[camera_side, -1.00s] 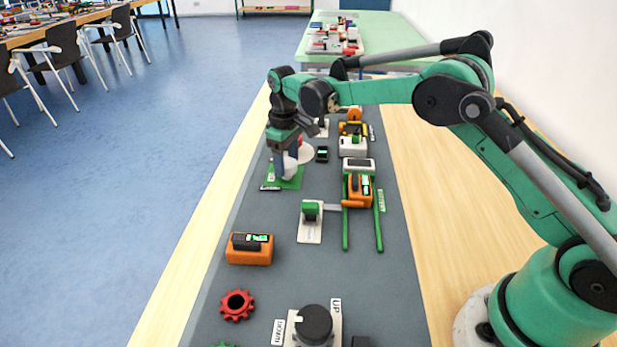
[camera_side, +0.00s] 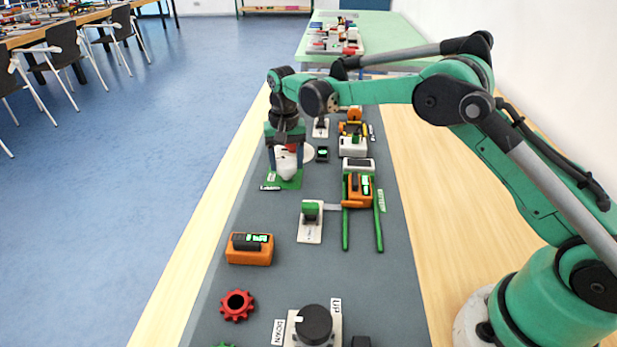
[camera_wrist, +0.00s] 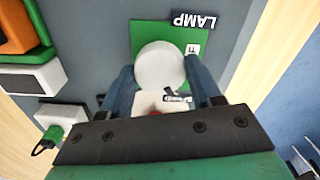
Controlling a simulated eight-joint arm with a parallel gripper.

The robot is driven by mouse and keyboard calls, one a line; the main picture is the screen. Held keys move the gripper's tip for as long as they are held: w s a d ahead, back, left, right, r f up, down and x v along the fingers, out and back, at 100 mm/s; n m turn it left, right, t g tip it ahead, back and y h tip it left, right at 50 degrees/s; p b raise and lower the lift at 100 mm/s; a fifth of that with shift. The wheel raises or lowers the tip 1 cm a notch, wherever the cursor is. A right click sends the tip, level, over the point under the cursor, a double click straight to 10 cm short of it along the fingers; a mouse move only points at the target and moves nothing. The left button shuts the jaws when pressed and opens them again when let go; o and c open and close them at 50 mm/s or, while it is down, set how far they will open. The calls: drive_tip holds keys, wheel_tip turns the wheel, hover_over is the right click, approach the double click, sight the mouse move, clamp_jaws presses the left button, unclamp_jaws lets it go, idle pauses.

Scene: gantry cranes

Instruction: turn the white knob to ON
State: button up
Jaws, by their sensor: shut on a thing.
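The white knob (camera_side: 286,170) sits on a green plate (camera_side: 291,183) near the left edge of the grey mat. In the wrist view the white knob (camera_wrist: 159,66) is a rounded white shape between my two blue fingers, over the green plate (camera_wrist: 143,34). My gripper (camera_side: 285,163) points down from above and is shut on the knob, one finger on each side. A LAMP label (camera_wrist: 193,20) lies beside the plate. A small white label (camera_wrist: 194,49) is on the plate. A second label by the knob is partly hidden by my gripper and hard to read.
An orange block with a white part (camera_side: 359,184) between green rails stands to the right. A green-topped lever (camera_side: 310,212), an orange box (camera_side: 249,248), a red gear (camera_side: 237,304) and a black knob (camera_side: 314,325) lie nearer. Bare mat separates them.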

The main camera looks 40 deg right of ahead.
sight(287, 162)
drive_tip(key=m, duration=0.5)
drive_tip(key=shift+m, duration=0.3)
idle(0.4)
drive_tip(key=o, duration=1.3)
drive_tip(key=shift+r, duration=2.8)
